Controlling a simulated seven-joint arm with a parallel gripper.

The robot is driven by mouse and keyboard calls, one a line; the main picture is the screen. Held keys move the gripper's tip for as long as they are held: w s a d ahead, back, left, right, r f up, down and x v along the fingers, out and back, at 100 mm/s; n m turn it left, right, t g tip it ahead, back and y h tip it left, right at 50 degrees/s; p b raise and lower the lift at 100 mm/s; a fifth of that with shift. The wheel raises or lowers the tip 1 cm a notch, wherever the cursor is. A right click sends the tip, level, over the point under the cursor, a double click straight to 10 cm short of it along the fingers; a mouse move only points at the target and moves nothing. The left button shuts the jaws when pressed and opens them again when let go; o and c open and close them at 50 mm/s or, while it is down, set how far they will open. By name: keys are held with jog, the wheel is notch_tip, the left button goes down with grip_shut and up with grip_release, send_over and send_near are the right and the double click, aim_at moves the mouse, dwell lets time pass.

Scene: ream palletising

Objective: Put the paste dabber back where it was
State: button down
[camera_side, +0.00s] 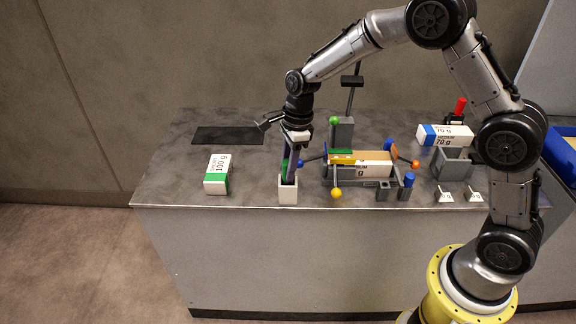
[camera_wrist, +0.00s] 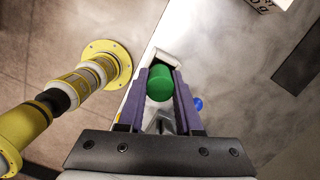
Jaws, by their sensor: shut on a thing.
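The paste dabber shows as a green round-ended piece (camera_wrist: 160,83) between my fingers in the wrist view. In the side view only a sliver of its green (camera_side: 284,171) shows beside the fingers. My gripper (camera_side: 289,168) points down and is shut on the dabber. It also shows in the wrist view (camera_wrist: 160,92), with a purple finger on each side of the green. A white square cup (camera_side: 288,190) stands at the table's front edge directly below the fingers; its rim shows in the wrist view (camera_wrist: 166,57). The dabber's lower end is hidden, so I cannot tell how deep it sits.
A green-and-white 100 g ream (camera_side: 217,174) lies left, a dark mat (camera_side: 228,135) behind it. Right of the cup stands a grey fixture (camera_side: 343,131) with coloured knobs and a ream. A blue-capped piece (camera_side: 407,181), a blue-and-white ream (camera_side: 444,135) and a grey holder (camera_side: 452,164) are farther right.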

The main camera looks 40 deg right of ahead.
jog(key=shift+f, duration=0.1)
jog(key=c, duration=0.6)
grip_release()
jog(key=s+d+r+n+t, duration=0.1)
jog(key=s+r+n, duration=0.25)
jog(key=r, duration=0.55)
jog(key=s+d+r+n, duration=0.2)
jog(key=s+r, duration=0.3)
jog(key=r, duration=0.4)
jog(key=s+d+n+t, duration=0.1)
jog(key=s+n, duration=0.4)
jog(key=s, duration=0.2)
jog(key=s+n+t+h, duration=0.1)
jog(key=s+n, duration=0.5)
jog(key=s, duration=0.1)
jog(key=s+d+n+t, duration=0.1)
jog(key=s+n+t, duration=0.1)
jog(key=s+n, duration=0.4)
jog(key=shift+s+d+f+h, duration=0.1)
jog(key=shift+s+d+h, duration=0.2)
jog(key=shift+s, duration=0.2)
